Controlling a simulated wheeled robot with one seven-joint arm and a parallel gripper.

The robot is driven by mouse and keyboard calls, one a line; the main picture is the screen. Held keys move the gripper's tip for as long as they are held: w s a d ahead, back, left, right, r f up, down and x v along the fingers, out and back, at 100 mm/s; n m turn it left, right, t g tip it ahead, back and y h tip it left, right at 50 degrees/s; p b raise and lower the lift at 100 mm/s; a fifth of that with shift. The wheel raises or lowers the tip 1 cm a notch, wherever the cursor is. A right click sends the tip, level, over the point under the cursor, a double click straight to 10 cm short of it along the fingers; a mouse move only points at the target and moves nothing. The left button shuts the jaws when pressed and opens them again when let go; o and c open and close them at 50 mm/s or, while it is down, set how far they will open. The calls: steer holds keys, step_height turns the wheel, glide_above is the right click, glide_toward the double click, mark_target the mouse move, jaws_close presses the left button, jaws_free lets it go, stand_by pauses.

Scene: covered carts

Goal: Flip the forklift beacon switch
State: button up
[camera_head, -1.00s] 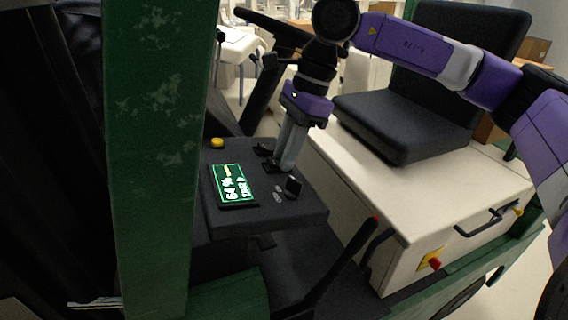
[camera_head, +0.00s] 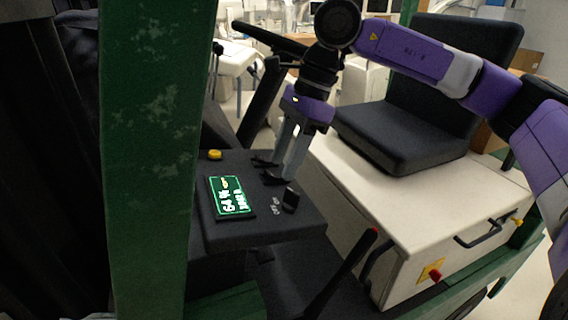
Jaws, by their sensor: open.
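The forklift's dark dashboard panel (camera_head: 225,238) carries a lit green display (camera_head: 230,197), a yellow round button (camera_head: 215,155) and a black rocker-like switch (camera_head: 290,199) near its right edge. Small pale markings (camera_head: 276,206) sit just left of that switch; I cannot read them. My gripper (camera_head: 270,172) points down over the panel's right part, behind the switch as seen here. Its fingers are apart with nothing between them. One fingertip is close to the switch; I cannot tell whether they touch.
A black seat (camera_head: 400,135) stands on the cream forklift body (camera_head: 385,200) at right. A black steering wheel (camera_head: 270,40) is behind my wrist. A green post (camera_head: 150,160) fills the left foreground.

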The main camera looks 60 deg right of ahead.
steer(key=v, duration=0.6)
steer(key=shift+r+b, duration=0.25)
steer(key=shift+b, duration=0.2)
steer(key=shift+s+d, duration=0.1)
